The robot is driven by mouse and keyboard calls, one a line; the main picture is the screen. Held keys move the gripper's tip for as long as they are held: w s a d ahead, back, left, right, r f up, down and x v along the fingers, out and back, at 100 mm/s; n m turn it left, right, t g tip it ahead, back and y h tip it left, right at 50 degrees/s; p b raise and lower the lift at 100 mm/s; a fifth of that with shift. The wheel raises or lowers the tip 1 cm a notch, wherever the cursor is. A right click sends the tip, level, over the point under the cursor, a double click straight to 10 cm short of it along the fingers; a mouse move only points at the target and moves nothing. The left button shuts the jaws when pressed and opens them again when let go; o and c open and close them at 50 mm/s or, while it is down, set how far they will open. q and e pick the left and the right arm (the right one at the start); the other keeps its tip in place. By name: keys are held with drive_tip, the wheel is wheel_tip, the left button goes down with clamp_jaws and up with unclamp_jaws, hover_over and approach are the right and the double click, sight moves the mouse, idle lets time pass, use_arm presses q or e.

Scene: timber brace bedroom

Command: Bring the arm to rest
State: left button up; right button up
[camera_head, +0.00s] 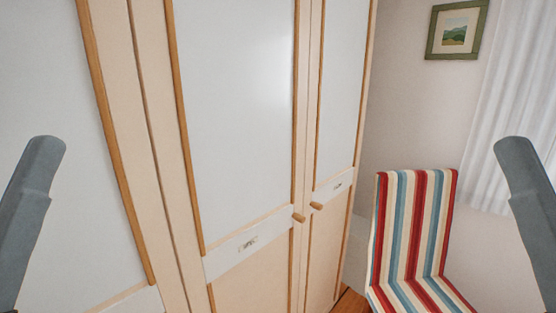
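Parts of my two grey arms show at the picture's edges. My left arm (30,210) rises at the left edge in front of a white wardrobe panel. My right arm (530,205) stands at the right edge, in front of the curtain and to the right of the chair. Only grey links are visible. Neither gripper's fingertips show in the head view, so what they hold is hidden.
A tall cream wardrobe (150,130) with wooden trim and small knobs fills the left and middle. A striped chair (412,235) stands right of it. A framed picture (456,29) and white curtain (500,110) are behind. Little wooden floor (350,302) shows.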

use_arm(q)
wheel_tip(320, 180, up, 19)
drive_tip(key=p, duration=1.5)
use_arm(e)
wheel_tip(320, 180, up, 19)
use_arm(q)
wheel_tip(320, 180, down, 41)
drive_tip(key=b, duration=4)
drive_tip(key=shift+r+b, duration=0.15)
drive_tip(key=shift+b, duration=0.25)
use_arm(e)
wheel_tip(320, 180, down, 41)
drive_tip(key=shift+r, duration=0.15)
use_arm(q)
wheel_tip(320, 180, up, 40)
drive_tip(key=p, duration=4)
drive_tip(key=shift+r, duration=0.2)
use_arm(e)
wheel_tip(320, 180, up, 40)
drive_tip(key=shift+r, duration=0.2)
